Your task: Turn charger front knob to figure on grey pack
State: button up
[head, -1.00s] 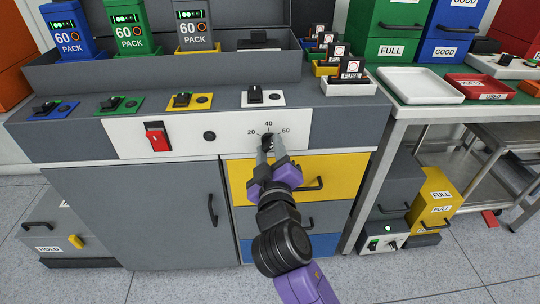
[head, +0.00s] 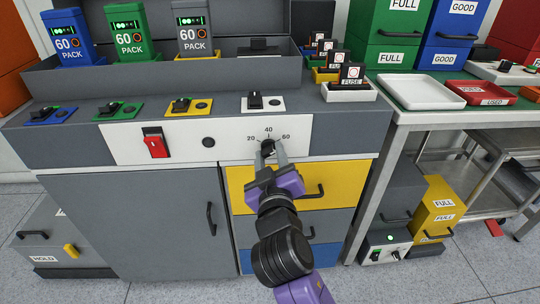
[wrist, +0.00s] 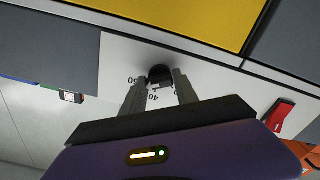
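The charger's front knob (head: 267,147) is small and black, on the white front panel (head: 228,142) under the figures 20, 40 and 60. It also shows in the wrist view (wrist: 160,75). My gripper (head: 270,151) is open, with one finger on each side of the knob; the wrist view shows the fingers (wrist: 158,84) flanking it, the left one with a small gap. Whether the right one touches is unclear. The fingers partly hide the knob, and I cannot tell which figure it points to. The grey pack (head: 198,41) stands upright at the back and reads 60.
Blue (head: 68,38) and green (head: 131,36) packs, also reading 60, stand left of the grey one. A red switch (head: 155,143) and a black round button (head: 208,142) are on the panel left of the knob. A yellow drawer (head: 237,190) with a handle lies below.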

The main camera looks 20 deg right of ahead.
jog(key=o, duration=0.4)
jog(key=shift+c, duration=0.2)
jog(key=p+v, duration=0.1)
jog(key=v, duration=0.6)
jog(key=shift+s, duration=0.35)
jog(key=shift+a+r, duration=0.1)
jog(key=shift+a, duration=0.05)
